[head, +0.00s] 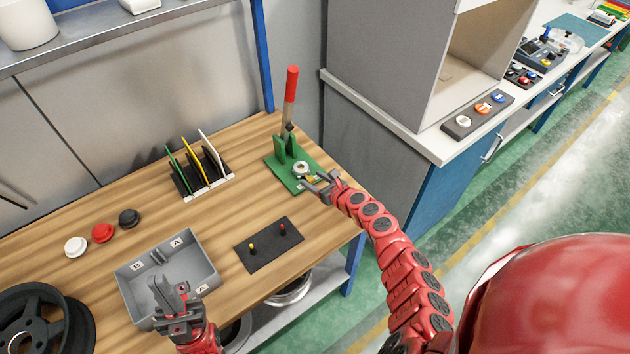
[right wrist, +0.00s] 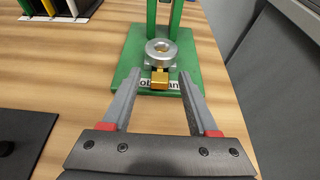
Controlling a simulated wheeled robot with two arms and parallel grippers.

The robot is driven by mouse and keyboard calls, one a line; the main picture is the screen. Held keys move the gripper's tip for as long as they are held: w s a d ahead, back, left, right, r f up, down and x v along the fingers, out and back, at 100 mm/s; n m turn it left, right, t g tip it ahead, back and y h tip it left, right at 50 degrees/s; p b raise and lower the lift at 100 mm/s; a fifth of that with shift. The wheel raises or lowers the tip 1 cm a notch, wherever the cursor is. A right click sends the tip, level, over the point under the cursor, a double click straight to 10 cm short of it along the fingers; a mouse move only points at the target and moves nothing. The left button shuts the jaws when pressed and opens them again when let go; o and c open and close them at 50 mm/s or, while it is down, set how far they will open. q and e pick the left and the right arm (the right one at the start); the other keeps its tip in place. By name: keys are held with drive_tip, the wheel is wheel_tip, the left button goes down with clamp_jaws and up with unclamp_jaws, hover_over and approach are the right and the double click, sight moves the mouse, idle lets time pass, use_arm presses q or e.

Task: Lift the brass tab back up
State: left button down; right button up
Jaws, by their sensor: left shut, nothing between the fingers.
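The brass tab (right wrist: 160,79) sits at the front of a round metal piece (right wrist: 161,52) on a green base plate (right wrist: 204,76). In the head view the green fixture (head: 284,174) stands at the table's far right, with a red-handled lever (head: 291,85) pointing up. My right gripper (head: 318,183) is at the front of the fixture. In the right wrist view its fingers (right wrist: 158,88) are open, one on each side of the tab, with gaps between. My left gripper (head: 176,295) is shut and empty over the grey bin.
A grey bin (head: 203,262) stands at the front. A black mat with two small pegs (head: 262,258) lies right of it. A rack (head: 205,190) with coloured plates stands left of the fixture. Black (head: 129,217), red (head: 103,232) and white (head: 76,246) caps and a wheel (head: 28,325) are at left.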

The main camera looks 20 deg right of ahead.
drive_tip(key=shift+v, duration=0.8)
drive_tip(key=v, duration=0.6)
drive_tip(key=shift+s+d+f+b, duration=0.1)
drive_tip(key=shift+s+d+b, duration=0.1)
drive_tip(key=shift+b, duration=0.1)
drive_tip(key=p+v, duration=0.3)
drive_tip(key=v, duration=0.6)
drive_tip(key=shift+s+r, duration=0.15)
drive_tip(key=shift+r, duration=0.1)
